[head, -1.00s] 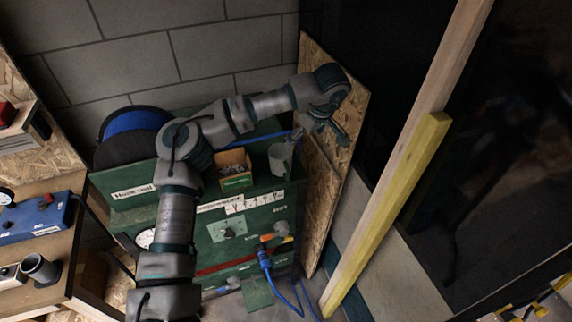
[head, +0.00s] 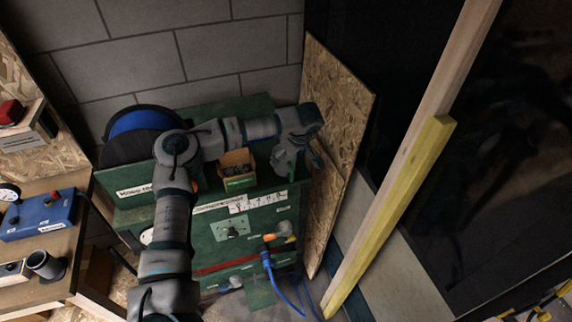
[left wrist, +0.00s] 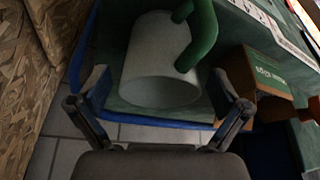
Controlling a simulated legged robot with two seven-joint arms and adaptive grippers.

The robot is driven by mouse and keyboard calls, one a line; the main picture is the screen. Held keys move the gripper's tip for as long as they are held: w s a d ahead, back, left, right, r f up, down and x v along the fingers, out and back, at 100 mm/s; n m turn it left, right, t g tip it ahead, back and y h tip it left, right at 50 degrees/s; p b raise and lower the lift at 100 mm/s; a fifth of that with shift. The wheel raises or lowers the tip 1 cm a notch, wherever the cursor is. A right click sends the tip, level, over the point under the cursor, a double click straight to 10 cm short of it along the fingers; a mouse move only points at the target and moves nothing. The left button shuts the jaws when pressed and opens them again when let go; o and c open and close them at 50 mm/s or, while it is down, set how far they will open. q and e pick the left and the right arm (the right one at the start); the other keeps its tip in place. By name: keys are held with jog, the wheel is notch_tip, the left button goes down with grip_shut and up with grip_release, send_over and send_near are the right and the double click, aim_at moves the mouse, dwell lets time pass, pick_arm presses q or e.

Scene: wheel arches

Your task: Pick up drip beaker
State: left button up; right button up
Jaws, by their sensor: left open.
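The drip beaker (left wrist: 158,82) is a pale grey-white cylinder with a green curved tube or handle in front of it in the left wrist view. It stands on the green cabinet's top (head: 130,213). In the head view my left gripper (head: 287,168) hides it. My left gripper is open, with one finger on each side of the beaker in the left wrist view (left wrist: 160,88). A gap shows beside each finger, so it is not gripped. My right gripper is not in view.
A small open cardboard box (head: 237,172) with a green label stands just left of the gripper. A chipboard panel (head: 345,110) rises close on the right. A black reel with blue hose (head: 138,122) sits behind left. A blue cable (head: 268,262) hangs in front.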

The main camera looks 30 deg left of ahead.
pick_arm(q)
jog(key=shift+x, duration=1.2)
jog(key=c, duration=1.2)
jog(key=shift+r, duration=0.15)
